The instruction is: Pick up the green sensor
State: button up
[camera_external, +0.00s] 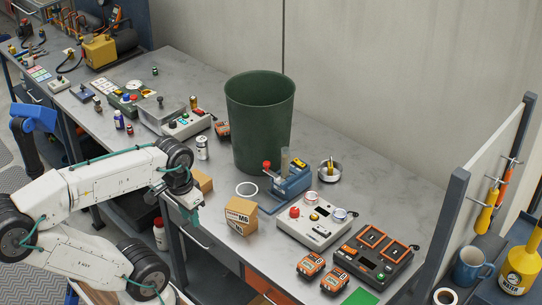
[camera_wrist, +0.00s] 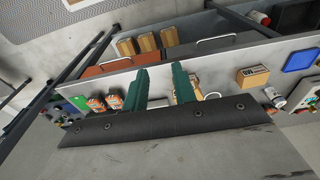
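I cannot make out for certain which thing is the green sensor. A small dark green item (camera_external: 155,71) stands at the far part of the bench, too small to identify. A flat green pad (camera_external: 361,297) lies at the bench's near right end; green also shows at the left in the wrist view (camera_wrist: 79,102). My gripper (camera_external: 188,212) is at the front edge of the bench, left of the cardboard box marked M5. In the wrist view its two green fingers (camera_wrist: 160,70) stand apart with nothing seen held between them.
A tall dark green bin (camera_external: 259,120) stands mid-bench. Around it are a cardboard box (camera_external: 240,216), a blue fixture (camera_external: 288,187), a white control box (camera_external: 312,221), a dark control box (camera_external: 378,256) and orange packs (camera_external: 311,265). A tool panel (camera_external: 490,190) rises at the right.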

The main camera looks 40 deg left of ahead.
jog(key=o, duration=0.6)
jog(key=w+a+f+n+t+y, duration=0.2)
jog(key=w+a+f+n+t, duration=0.1)
jog(key=w+a, duration=0.8)
jog(key=w+a+f+n+t+y, duration=0.2)
jog(key=w+a+f+n, duration=0.15)
jog(key=w+a, duration=0.75)
jog(key=s+a+f+n+y, duration=0.1)
jog(key=a+f, duration=0.3)
jog(key=a, duration=0.6)
jog(key=s+a+f+n+t+y, duration=0.1)
jog(key=s+a+f+n+y, duration=0.1)
jog(key=a, duration=0.7)
jog(key=s+a+f+n+y, duration=0.1)
jog(key=s+a+f+y, duration=0.2)
jog(key=a, duration=0.7)
jog(key=shift+s+a+f+n+y, duration=0.1)
jog(key=shift+a+f+n+y, duration=0.1)
jog(key=shift+f+y, duration=0.35)
jog(key=shift+s+a+f+n+y, duration=0.15)
jog(key=shift+f+y, duration=0.1)
jog(key=shift+f, duration=0.55)
jog(key=shift+a+r+x, duration=0.1)
jog(key=shift+x, duration=1.8)
jog(key=shift+a+r+x, duration=0.1)
jog(key=shift+a+x, duration=0.05)
jog(key=shift+x, duration=1.75)
